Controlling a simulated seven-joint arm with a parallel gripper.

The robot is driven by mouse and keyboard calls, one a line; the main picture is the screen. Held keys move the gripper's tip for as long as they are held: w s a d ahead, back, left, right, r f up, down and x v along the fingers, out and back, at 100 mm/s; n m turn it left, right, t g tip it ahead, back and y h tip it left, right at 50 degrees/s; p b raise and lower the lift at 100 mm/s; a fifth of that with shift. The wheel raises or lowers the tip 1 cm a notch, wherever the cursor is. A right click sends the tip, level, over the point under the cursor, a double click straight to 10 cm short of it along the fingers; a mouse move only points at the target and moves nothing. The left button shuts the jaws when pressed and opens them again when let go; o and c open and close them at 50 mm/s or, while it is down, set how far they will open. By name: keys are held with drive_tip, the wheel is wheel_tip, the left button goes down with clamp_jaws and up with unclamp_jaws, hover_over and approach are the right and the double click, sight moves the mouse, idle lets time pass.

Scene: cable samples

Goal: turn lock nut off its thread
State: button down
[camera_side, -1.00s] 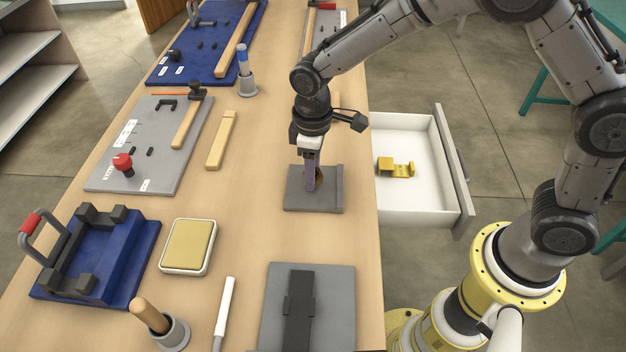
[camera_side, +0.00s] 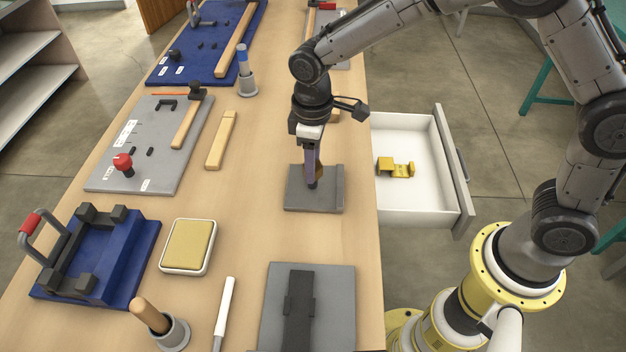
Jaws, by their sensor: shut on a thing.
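My gripper (camera_side: 312,181) points straight down over a small grey plate (camera_side: 328,202) with a raised right edge, near the table's right side. Its long fingers are shut on a small dark piece (camera_side: 312,185) at the plate, which I take to be the lock nut. The fingers and the small size of the piece hide its shape and the thread. I cannot tell whether the nut is still on the thread or just clear of it.
An open white drawer (camera_side: 407,211) with a yellow bracket (camera_side: 396,168) juts out at the right. A grey board with a dark strip (camera_side: 299,305) lies in front. A yellow-topped pad (camera_side: 188,247), a white-handled tool (camera_side: 224,312) and a wooden block (camera_side: 221,141) lie left.

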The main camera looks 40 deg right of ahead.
drive_tip(key=shift+r, duration=1.55)
